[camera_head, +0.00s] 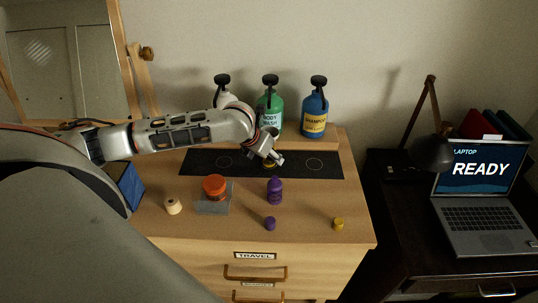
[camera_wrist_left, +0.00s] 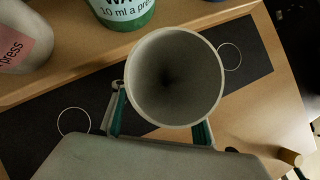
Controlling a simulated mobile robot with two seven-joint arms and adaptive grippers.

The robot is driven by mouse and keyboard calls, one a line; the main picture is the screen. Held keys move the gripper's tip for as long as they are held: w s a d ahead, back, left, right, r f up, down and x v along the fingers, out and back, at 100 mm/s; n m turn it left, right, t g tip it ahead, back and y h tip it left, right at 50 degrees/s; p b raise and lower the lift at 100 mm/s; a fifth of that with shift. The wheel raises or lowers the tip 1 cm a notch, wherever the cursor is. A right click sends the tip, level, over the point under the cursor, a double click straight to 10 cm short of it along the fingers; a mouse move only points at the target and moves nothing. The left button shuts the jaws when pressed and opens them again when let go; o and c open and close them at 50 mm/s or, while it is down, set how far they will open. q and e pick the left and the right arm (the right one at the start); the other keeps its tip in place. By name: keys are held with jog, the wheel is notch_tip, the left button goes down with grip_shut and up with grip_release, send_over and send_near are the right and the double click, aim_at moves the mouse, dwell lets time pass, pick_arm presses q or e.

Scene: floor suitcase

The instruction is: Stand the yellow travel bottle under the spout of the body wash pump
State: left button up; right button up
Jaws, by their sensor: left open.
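The green body wash pump bottle (camera_head: 272,122) stands on the back ledge, with its black spout (camera_head: 270,79) pointing forward; its lower part shows in the left wrist view (camera_wrist_left: 125,10). The yellow travel bottle (camera_head: 269,166) is mostly hidden by my left gripper and appears upright on the dark mat (camera_head: 200,163) in front of the pump. In the left wrist view, the bottle's open, uncapped mouth (camera_wrist_left: 172,78) lies between the fingers. My left gripper (camera_head: 272,158) is open around it; finger contact is unclear. A small yellow cap (camera_head: 338,223) lies at front right. My right gripper is out of view.
A blue shampoo pump (camera_head: 314,115) and a whitish pump (camera_head: 226,100) flank the body wash. In front are a purple bottle (camera_head: 274,192), purple cap (camera_head: 270,223), orange-lidded jar (camera_head: 214,186) on a grey block, and cream cap (camera_head: 173,206). The front right is mostly clear.

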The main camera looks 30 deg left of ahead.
pick_arm(q)
jog(key=shift+r, duration=0.1)
jog(key=shift+s+r, duration=0.1)
jog(key=shift+r, duration=0.15)
jog(key=v, duration=1.1)
jog(key=shift+s+r, duration=0.15)
jog(key=shift+r, duration=0.1)
